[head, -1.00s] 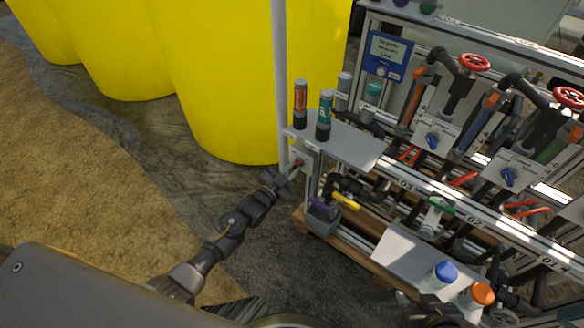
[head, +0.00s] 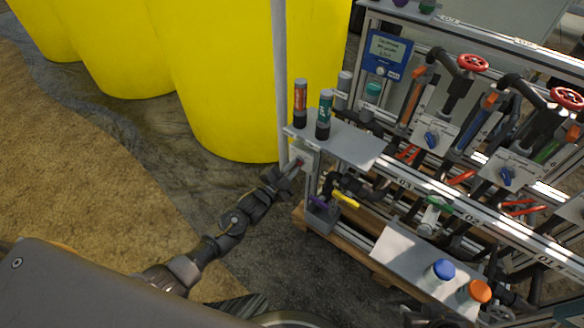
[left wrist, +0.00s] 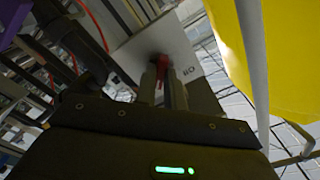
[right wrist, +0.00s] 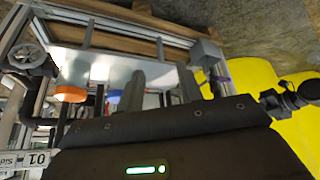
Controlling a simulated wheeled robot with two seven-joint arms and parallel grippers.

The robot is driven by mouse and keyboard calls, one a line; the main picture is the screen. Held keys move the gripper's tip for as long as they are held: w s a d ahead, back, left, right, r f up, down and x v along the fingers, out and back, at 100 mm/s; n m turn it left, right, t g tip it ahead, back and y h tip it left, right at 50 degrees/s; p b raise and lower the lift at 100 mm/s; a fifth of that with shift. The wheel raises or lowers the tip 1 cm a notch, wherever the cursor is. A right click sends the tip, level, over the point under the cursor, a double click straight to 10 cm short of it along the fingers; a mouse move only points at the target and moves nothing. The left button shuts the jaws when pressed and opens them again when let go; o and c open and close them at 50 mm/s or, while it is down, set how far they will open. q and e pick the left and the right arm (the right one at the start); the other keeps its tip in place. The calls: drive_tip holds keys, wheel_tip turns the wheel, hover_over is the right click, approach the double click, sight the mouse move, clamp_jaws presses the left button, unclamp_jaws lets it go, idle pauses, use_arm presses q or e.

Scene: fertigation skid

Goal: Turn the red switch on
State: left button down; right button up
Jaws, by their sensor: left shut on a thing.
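The red switch (left wrist: 163,64) is a small red lever on a pale plate (left wrist: 158,42) marked with dark characters. In the head view the plate (head: 303,154) is at the left end of the skid, below the grey shelf. My left gripper (head: 293,168) is at this plate. In the left wrist view its two fingers (left wrist: 164,84) are closed around the red lever, which they partly hide. The lever's exact angle is hard to read. My right gripper (right wrist: 161,82) has its fingers apart with nothing seen between them, by the skid's lower front.
Orange and teal-labelled bottles (head: 300,100) stand on the shelf (head: 348,142) above the switch. A white upright pole (head: 280,80) and yellow tanks (head: 215,90) are close behind. Blue-capped and orange-capped containers (head: 476,293) sit on the lower tray (head: 400,250). Open ground lies left.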

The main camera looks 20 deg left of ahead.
use_arm(q)
drive_tip(key=c, duration=1.5)
unclamp_jaws()
